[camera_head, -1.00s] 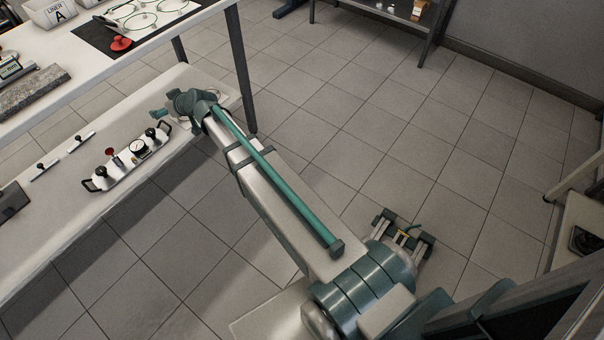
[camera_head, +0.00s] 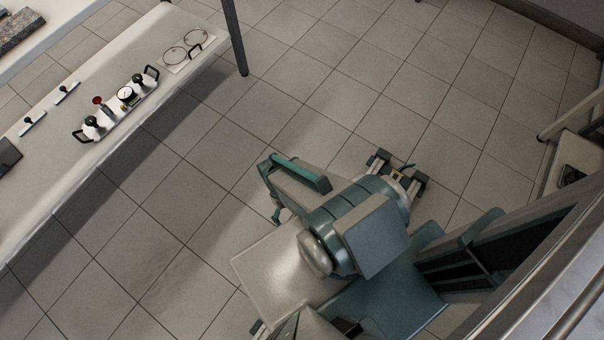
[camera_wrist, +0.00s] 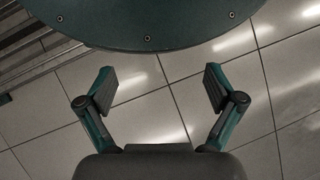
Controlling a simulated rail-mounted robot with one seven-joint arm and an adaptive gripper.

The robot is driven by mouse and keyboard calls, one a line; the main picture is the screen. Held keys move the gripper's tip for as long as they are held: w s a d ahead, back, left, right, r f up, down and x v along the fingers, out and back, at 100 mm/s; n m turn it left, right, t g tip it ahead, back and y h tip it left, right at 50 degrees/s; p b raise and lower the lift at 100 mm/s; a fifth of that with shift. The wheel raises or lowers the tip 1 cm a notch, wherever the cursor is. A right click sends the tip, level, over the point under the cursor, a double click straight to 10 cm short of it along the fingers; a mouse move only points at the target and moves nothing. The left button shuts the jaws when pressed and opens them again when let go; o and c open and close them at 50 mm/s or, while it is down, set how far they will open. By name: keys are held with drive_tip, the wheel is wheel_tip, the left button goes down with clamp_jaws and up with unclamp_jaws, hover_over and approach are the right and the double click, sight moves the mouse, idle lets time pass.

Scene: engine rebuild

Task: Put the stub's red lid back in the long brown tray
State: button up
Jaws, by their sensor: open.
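My gripper (camera_wrist: 160,82) is open and empty in the wrist view, with its two fingers wide apart over bare tiled floor. In the head view my arm is folded back near my base, well away from the bench. A small red-topped piece (camera_head: 98,101) stands beside the dial gauge on a white two-handled plate (camera_head: 118,110) on the lower bench shelf; I cannot tell if it is the stub's lid. No long brown tray is recognisable in either current view.
The shelf (camera_head: 60,155) also carries a light plate with two rings (camera_head: 184,54) and small black-knobbed tools (camera_head: 66,92). A bench leg (camera_head: 236,38) stands at its end. Open tiled floor (camera_head: 330,80) lies between the shelf and me.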

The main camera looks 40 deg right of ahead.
drive_tip(key=shift+o, duration=0.6)
drive_tip(key=shift+g+h, duration=0.3)
drive_tip(key=shift+g, duration=0.4)
drive_tip(key=s, duration=0.3)
drive_tip(key=s+d, duration=0.1)
drive_tip(key=s, duration=0.1)
drive_tip(key=shift+d+r, duration=0.1)
drive_tip(key=shift+r, duration=0.15)
